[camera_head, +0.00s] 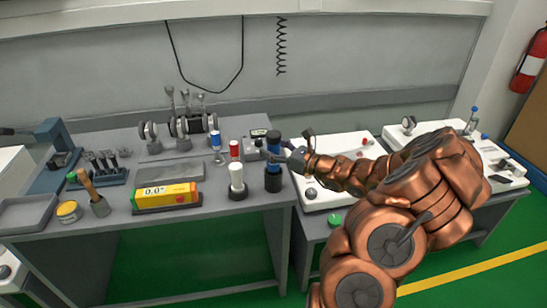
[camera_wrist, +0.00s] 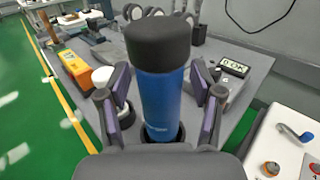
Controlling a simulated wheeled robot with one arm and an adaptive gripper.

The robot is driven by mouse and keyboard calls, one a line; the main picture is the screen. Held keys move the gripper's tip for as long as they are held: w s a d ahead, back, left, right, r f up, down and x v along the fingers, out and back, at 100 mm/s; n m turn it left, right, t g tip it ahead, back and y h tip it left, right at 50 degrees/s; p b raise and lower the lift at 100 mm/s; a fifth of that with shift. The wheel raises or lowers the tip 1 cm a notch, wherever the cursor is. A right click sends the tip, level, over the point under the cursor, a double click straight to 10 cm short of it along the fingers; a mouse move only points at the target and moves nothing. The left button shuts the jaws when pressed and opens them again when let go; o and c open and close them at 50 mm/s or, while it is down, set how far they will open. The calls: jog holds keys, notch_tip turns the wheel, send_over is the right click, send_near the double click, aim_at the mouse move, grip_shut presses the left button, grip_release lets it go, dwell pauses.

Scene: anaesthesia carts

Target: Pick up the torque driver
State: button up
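A blue cylinder with a thick black top, which looks like the torque driver (camera_wrist: 163,105), stands upright in a black round holder (camera_wrist: 163,133) in the wrist view. In the head view the blue cylinder (camera_head: 273,170) is near the right front corner of the grey bench, partly covered by my gripper (camera_head: 283,150). In the wrist view my gripper (camera_wrist: 160,100) is open, with one purple-padded finger on each side of the cylinder. Gaps show between the cylinder and both fingers.
A white cylinder (camera_head: 237,178) in a dark base stands close to the left, with a red-topped one (camera_head: 235,150) behind it. A small display box (camera_head: 258,134) is behind. A yellow level-like device (camera_head: 167,194) lies farther left. A white cart top (camera_head: 335,188) is to the right.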

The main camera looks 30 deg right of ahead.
grip_shut()
dwell(0.3)
jog(key=shift+r, duration=0.1)
